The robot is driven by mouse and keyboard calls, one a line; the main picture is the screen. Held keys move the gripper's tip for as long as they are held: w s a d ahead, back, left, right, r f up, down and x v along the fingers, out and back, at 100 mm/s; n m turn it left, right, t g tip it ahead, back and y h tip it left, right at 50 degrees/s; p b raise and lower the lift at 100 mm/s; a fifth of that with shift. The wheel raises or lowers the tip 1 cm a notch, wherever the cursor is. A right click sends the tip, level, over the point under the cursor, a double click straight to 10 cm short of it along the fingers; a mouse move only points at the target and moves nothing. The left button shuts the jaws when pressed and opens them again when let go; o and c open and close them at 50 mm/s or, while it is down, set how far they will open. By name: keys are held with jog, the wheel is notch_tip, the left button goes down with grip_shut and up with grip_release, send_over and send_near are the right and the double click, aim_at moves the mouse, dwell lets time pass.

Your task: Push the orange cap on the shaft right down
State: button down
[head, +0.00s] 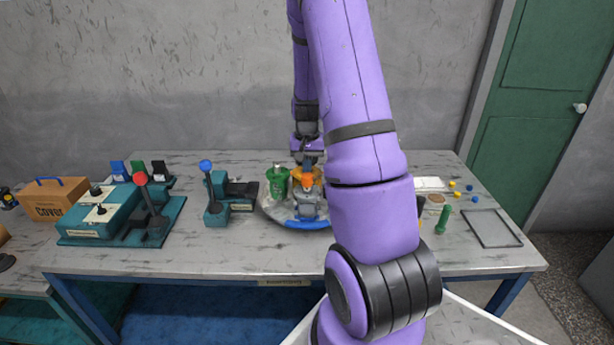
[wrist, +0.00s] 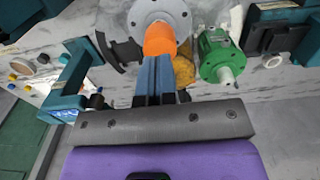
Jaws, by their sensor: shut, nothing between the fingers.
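The orange cap (wrist: 159,39) sits at the grey round flange of the motor (wrist: 172,10) in the wrist view. In the head view the cap (head: 308,181) shows above the grey motor body (head: 309,200) at the middle of the table. My gripper (wrist: 155,60) is shut and empty, with its blue-grey fingertips at the edge of the cap. I cannot tell whether they touch it. In the head view my gripper (head: 308,160) is small and partly hidden around the cap. The shaft is hidden, so how deep the cap sits does not show.
A green part (wrist: 216,55) stands close beside the motor, and a yellow-brown part (wrist: 184,70) lies near the fingers. A lever unit with a blue knob (head: 206,165) stands to the left. A flat grey tray (head: 490,240) lies at the right. The front table strip is clear.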

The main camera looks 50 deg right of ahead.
jog(key=shift+f, duration=1.55)
jog(key=shift+r, duration=3.3)
